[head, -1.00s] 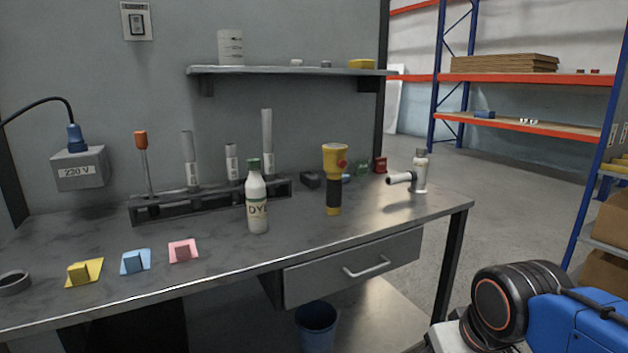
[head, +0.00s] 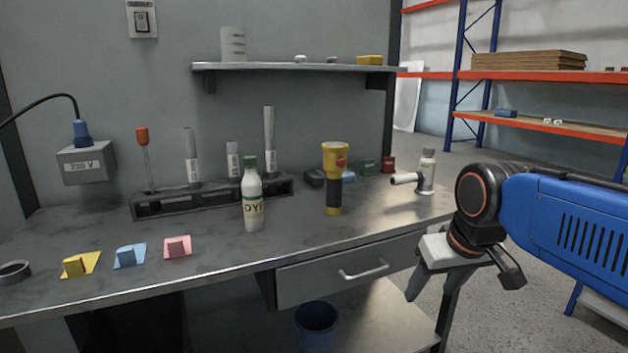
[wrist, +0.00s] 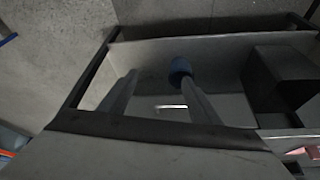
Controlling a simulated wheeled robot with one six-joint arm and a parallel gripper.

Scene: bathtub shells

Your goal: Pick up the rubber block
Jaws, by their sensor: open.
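A dark block (head: 315,178) lies at the back of the metal bench, just right of the rack; it looks like the rubber block, though its material is hard to tell. My gripper (head: 462,284) is open and empty, pointing down beside the bench's front right corner, well apart from all of these. Its two fingers also show in the wrist view (wrist: 158,100), which does not clearly show the dark block.
A DYE bottle (head: 252,200) and a yellow flashlight (head: 334,180) stand in front of the dark block. A rack of tubes (head: 212,198) is to its left. A grey pipe fitting (head: 426,173) stands near the right edge. A blue bin (head: 317,328) is below the drawer (head: 350,265).

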